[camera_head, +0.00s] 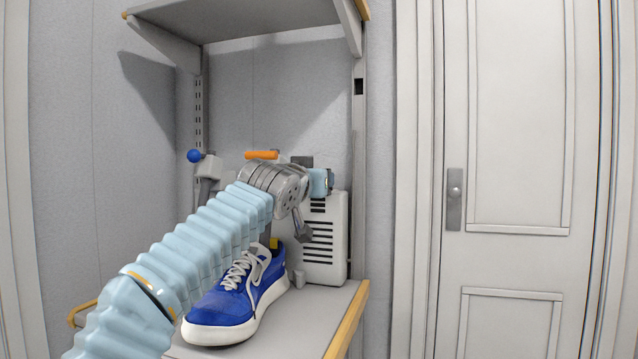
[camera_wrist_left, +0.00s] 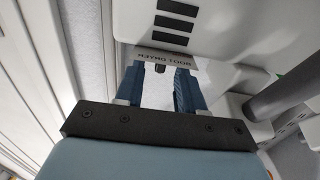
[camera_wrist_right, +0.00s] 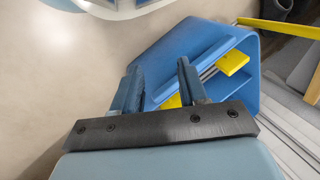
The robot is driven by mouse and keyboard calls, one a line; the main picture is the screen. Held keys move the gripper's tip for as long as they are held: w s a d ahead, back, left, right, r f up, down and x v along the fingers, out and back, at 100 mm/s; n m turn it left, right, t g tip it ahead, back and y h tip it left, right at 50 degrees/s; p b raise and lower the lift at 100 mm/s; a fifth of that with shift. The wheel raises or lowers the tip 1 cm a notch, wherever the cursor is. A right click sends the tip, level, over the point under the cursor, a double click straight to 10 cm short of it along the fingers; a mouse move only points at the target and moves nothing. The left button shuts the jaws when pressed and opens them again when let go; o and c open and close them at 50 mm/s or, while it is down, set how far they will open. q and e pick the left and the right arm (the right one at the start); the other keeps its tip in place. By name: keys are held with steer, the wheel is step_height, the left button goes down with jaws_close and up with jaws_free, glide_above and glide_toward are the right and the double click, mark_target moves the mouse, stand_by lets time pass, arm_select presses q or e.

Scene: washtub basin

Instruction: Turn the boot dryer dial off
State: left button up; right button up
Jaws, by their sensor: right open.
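The boot dryer (camera_head: 325,245) is a white box with dark vent slots, standing at the back of the shelf in the head view. The left wrist view shows its slotted front (camera_wrist_left: 210,18) and an upside-down "BOOT DRYER" label (camera_wrist_left: 178,58). My left gripper (camera_wrist_left: 160,72) is open at the label, its two blue fingers apart. A small dark part (camera_wrist_left: 160,69), perhaps the dial, shows between the fingertips; I cannot tell whether they touch it, nor how it is turned. In the head view my left wrist hides part of the dryer. My right gripper (camera_wrist_right: 158,72) is open and empty.
A blue shoe (camera_head: 237,300) with a white sole stands on the lower shelf (camera_head: 345,310), under my left arm. An upper shelf (camera_head: 240,20) hangs above. A closed door (camera_head: 520,120) is at right. The right wrist view shows a blue holder (camera_wrist_right: 210,50) with yellow parts beyond the fingers.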

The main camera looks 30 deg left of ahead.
arm_select(q)
steer(key=b+v, duration=0.3)
steer(key=v, duration=0.9)
arm_select(e)
steer(key=f, duration=0.1)
steer(key=d+f, duration=0.1)
steer(key=f, duration=0.1)
steer(key=shift+w+d+f, duration=0.15)
steer(key=shift+w+f, duration=0.1)
steer(key=shift+f, duration=0.1)
arm_select(q)
steer(key=shift+s, duration=0.1)
